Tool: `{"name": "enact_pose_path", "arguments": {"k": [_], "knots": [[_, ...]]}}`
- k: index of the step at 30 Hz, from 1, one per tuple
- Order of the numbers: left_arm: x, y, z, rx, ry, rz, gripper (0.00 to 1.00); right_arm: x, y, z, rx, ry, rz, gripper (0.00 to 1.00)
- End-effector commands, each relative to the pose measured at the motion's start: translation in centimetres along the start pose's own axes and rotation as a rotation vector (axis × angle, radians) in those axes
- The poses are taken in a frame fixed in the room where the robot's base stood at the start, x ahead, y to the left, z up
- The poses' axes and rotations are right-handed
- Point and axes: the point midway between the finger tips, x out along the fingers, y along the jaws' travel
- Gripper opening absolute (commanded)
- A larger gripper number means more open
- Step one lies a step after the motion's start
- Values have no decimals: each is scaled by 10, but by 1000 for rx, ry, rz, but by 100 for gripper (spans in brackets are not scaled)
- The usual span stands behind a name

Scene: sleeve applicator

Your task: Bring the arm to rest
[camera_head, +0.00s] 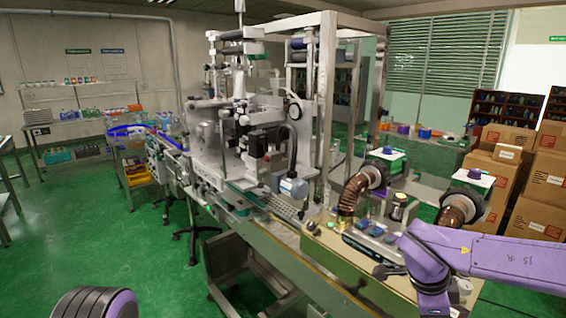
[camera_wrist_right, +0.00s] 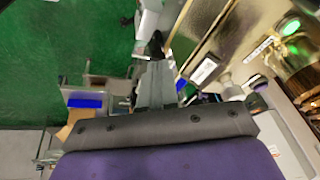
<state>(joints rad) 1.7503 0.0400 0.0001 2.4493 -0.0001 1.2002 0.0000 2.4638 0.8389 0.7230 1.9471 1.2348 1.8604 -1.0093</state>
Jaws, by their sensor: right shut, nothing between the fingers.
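My right arm is purple and comes in from the right in the head view. My right gripper (camera_head: 384,271) is dark and small there, low over the front edge of the machine's bench beside a box with blue parts (camera_head: 372,238). In the right wrist view my right gripper (camera_wrist_right: 156,44) points away from the camera, shut and empty. A rounded purple and black part of my own body shows at the bottom left of the head view. My left gripper is not in view.
The sleeve machine (camera_head: 255,150) with its conveyor fills the middle. Two brown ribbed hoses (camera_head: 352,195) rise close to my right arm. Cardboard boxes (camera_head: 528,205) are stacked at the right. Green floor (camera_head: 120,240) is open at the left. A green light (camera_wrist_right: 290,27) glows in the wrist view.

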Motion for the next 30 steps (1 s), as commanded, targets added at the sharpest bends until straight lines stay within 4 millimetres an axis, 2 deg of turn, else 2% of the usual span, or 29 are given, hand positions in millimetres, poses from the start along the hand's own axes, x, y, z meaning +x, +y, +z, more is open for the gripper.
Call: {"name": "enact_pose_path", "arguments": {"k": [1,5,8,10,12,14,15,18,21,24,27,30], "knots": [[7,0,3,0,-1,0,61,25,3,6,-21,53,-22,0],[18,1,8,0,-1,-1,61,85,10,15,-92,193,-107,0],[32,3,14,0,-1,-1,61,147,24,26,-207,305,-202,0],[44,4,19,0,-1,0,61,201,43,36,-343,367,-282,0],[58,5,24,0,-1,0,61,257,74,47,-523,387,-355,0],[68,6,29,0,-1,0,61,300,108,55,-686,362,-396,0],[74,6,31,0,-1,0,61,324,133,58,-793,330,-407,0],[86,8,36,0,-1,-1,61,369,195,59,-1017,224,-386,0],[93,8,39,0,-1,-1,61,392,245,53,-1164,125,-334,0],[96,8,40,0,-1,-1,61,399,272,48,-1237,67,-295,0],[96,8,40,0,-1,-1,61,400,281,47,-1258,47,-283,0],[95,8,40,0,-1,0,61,399,280,47,-1256,47,-284,0]]}}
